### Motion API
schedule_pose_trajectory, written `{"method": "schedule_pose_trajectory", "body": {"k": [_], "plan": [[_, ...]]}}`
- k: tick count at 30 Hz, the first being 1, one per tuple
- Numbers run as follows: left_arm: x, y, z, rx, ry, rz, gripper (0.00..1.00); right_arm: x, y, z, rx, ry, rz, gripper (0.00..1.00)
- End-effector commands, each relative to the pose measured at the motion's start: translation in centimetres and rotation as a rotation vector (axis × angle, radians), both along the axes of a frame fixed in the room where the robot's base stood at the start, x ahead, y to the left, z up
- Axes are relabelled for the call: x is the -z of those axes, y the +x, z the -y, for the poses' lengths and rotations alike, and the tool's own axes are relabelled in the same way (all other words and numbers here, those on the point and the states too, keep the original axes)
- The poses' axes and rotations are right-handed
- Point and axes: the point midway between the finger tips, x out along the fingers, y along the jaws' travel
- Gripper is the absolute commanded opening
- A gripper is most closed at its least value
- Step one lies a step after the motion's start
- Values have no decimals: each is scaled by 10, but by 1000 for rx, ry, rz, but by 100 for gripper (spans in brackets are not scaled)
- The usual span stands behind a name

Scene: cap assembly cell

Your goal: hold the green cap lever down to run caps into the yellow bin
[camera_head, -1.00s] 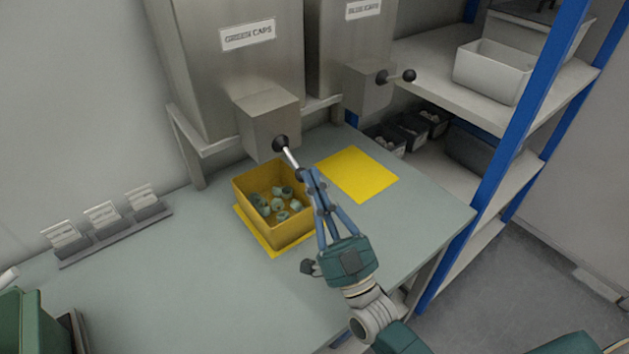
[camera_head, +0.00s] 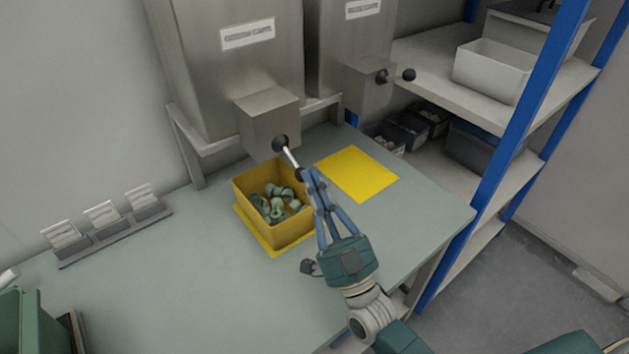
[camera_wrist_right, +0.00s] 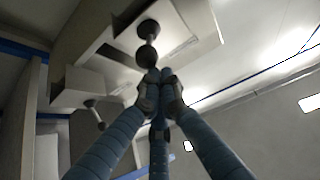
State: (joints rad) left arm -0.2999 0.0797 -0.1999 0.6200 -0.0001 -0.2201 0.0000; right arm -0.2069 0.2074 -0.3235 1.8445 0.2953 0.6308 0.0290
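The green cap lever (camera_head: 290,156) sticks out from the outlet box under the hopper labelled for green caps (camera_head: 245,60) and slants downward. My right gripper (camera_head: 305,174) is at the lever's end. In the right wrist view its fingers (camera_wrist_right: 156,76) are drawn together, with the dark lever knob (camera_wrist_right: 147,56) just beyond their tips; the knob does not appear gripped between them. The yellow bin (camera_head: 281,232) stands under the outlet, on a yellow mat, with a pile of green caps (camera_head: 273,204) inside. My left gripper is not in view.
The blue caps hopper's lever (camera_head: 396,76) sticks out to the right, above an empty yellow mat (camera_head: 358,174). Card holders (camera_head: 103,220) line the table's back left. A green crate (camera_head: 30,325) is at the lower left. A blue-framed shelf (camera_head: 520,110) stands at the right.

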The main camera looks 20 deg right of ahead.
Motion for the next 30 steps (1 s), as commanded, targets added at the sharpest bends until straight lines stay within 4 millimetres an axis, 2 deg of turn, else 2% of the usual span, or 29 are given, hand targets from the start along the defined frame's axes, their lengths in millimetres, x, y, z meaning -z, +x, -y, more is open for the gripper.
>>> {"method": "schedule_pose_trajectory", "body": {"k": [1,20,23,30], "plan": [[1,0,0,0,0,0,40,8,1,-2,-4,-6,-20,0],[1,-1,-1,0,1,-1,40,10,-1,-2,-4,-7,-21,0],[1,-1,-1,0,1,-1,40,16,-8,0,-5,-8,-23,0],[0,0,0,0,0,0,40,42,-47,10,-3,-5,-16,0]]}}
